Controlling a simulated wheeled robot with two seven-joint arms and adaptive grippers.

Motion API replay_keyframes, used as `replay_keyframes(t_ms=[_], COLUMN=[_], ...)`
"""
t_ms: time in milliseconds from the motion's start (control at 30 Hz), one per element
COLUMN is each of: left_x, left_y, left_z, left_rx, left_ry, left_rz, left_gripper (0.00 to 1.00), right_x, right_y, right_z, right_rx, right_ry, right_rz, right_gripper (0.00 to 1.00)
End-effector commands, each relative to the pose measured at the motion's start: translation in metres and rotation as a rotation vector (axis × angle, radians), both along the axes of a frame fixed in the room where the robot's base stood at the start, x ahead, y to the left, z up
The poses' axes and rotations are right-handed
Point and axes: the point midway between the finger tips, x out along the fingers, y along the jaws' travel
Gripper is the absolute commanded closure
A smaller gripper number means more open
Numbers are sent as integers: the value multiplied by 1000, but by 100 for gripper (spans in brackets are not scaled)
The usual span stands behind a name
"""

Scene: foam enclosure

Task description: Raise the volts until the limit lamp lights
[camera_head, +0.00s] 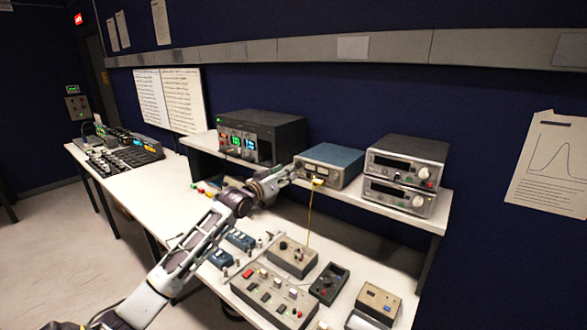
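A black bench instrument (285,132) with lit green and cyan readouts stands on the raised shelf. A small red spot shows at its left front; I cannot tell whether it is a lamp. A blue box (345,158) with two meters stands to its right. Two stacked grey units (410,160) with dark displays and round knobs stand farther right; their displays look unlit. Volt labels and a limit lamp are too small to make out. My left gripper (298,168) is at the blue box's left front edge; its fingers are too small to read. My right gripper is not in view.
A yellow cable (309,215) hangs from the blue box to the lower bench. Control boxes (272,295) with knobs and buttons crowd the bench below my arm. A mixer-like panel (125,158) lies at the far left. White bench top (150,190) is clear between.

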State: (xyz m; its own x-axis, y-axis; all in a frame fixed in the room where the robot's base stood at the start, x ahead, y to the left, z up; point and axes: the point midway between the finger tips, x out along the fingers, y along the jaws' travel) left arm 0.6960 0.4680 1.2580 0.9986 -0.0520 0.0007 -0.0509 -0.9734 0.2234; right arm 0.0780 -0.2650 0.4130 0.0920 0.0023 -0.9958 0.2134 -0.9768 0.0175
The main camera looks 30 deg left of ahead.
Motion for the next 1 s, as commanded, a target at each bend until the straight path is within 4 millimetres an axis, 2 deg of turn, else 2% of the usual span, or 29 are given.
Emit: replay_keyframes(t_ms=[700,1000], left_x=[50,58], left_y=[-2,-3], left_z=[1,0], left_rx=[-1,-1], left_ry=[1,1], left_rz=[0,0], left_gripper=[56,56], right_x=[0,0], right_y=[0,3], right_z=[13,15], right_rx=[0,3], right_ry=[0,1], right_rz=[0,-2], right_gripper=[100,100])
